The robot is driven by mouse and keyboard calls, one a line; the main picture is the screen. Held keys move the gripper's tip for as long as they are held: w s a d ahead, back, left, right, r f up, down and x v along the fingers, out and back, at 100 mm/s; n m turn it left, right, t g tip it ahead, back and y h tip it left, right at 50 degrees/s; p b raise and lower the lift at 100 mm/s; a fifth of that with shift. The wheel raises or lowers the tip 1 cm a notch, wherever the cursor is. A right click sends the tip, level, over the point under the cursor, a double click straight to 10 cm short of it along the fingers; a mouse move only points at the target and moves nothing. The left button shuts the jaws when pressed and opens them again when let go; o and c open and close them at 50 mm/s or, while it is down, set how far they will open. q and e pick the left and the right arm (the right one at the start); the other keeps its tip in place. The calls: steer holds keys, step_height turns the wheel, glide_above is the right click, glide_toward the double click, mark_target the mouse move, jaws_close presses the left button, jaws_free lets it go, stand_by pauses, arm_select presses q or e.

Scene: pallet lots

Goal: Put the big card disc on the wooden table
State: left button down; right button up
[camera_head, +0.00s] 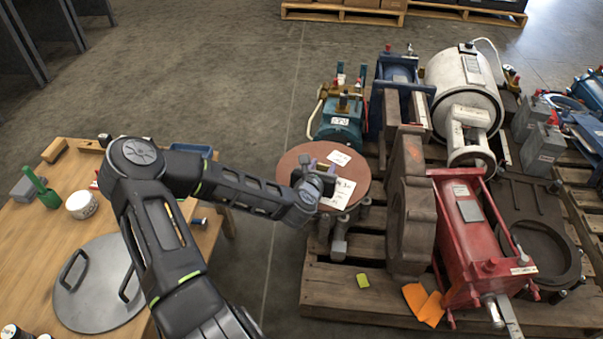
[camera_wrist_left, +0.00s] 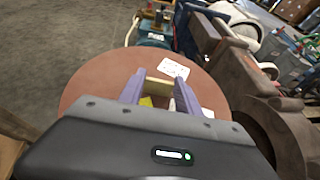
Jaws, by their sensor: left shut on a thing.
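The big card disc (camera_head: 297,157) is a flat reddish-brown round with white paper labels on top. It lies level at the left edge of the pallet, over grey metal fittings. I cannot tell whether it touches them. In the left wrist view the disc (camera_wrist_left: 98,82) fills the middle, partly hidden by my gripper. My left gripper (camera_head: 318,172) is above the disc; its purple fingers (camera_wrist_left: 158,88) are shut on a pale wooden bar on the disc's top. The wooden table (camera_head: 205,240) is at the left, partly behind my left arm. My right gripper is not in view.
A grey metal lid with two handles (camera_head: 90,300) takes up the table's front. A green-handled tool (camera_head: 45,192) and a white tub (camera_head: 81,205) stand farther back. A brown cast ring (camera_head: 408,215) and a red machine (camera_head: 465,235) stand close right of the disc.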

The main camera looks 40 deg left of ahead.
arm_select(q)
steer(key=d+r+h, duration=0.1)
steer(key=d+r, duration=0.1)
steer(key=d, duration=0.1)
steer(key=w+d+r+m, duration=0.1)
steer(key=d+r, duration=0.1)
steer(key=d, duration=0.1)
steer(key=w+d+r+m+h, duration=0.1)
steer(key=d+r, duration=0.1)
steer(key=d, duration=0.2)
steer(key=shift+w+r+t+h, duration=0.2)
steer(key=shift+w+t+h, duration=0.1)
steer(key=shift+t, duration=0.1)
steer(key=d+r+m+h, duration=0.1)
steer(key=d+r, duration=0.3)
steer(key=d, duration=0.4)
steer(key=shift+s+d+r+m+h, duration=0.15)
steer(key=shift+d+r+m+h, duration=0.15)
steer(key=shift+r+m+h, duration=0.15)
steer(key=shift+f, duration=0.1)
